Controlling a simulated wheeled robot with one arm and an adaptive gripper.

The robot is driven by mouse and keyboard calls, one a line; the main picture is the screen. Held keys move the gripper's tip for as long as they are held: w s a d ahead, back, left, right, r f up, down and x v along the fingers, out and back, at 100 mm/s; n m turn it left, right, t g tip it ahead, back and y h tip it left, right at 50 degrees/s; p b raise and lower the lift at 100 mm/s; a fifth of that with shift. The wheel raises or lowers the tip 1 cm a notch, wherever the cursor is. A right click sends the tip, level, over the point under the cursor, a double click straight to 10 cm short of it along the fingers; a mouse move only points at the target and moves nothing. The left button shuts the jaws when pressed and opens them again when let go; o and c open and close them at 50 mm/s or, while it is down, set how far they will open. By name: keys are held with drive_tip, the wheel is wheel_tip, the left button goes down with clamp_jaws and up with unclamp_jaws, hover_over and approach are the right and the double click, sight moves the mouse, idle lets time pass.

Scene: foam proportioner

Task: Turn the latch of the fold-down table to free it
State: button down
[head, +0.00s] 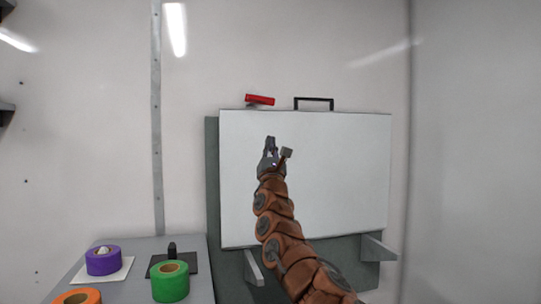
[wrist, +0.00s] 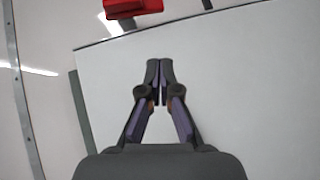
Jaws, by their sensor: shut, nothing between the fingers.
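The fold-down table (head: 340,170) is a white panel standing upright against the wall on a grey-green backing. The red latch (head: 260,99) sits above its top edge, left of the middle, and lies nearly level with a slight tilt. It also shows at the top of the wrist view (wrist: 133,7), partly cut off by the frame. My gripper (head: 270,140) is in front of the white panel, below the latch and apart from it. In the wrist view its fingertips (wrist: 159,62) are together with nothing between them.
A black handle (head: 314,103) stands on the panel's top edge, right of the latch. Grey brackets (head: 378,248) sit below the panel. At the lower left, a grey bench (head: 200,285) holds purple (head: 103,261), green (head: 170,282) and orange (head: 78,297) tape rolls. The wall above is clear.

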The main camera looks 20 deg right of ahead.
drive_tip(key=shift+s+a+f+b, duration=0.1)
drive_tip(key=shift+s+f+b, duration=0.2)
drive_tip(key=shift+b, duration=0.1)
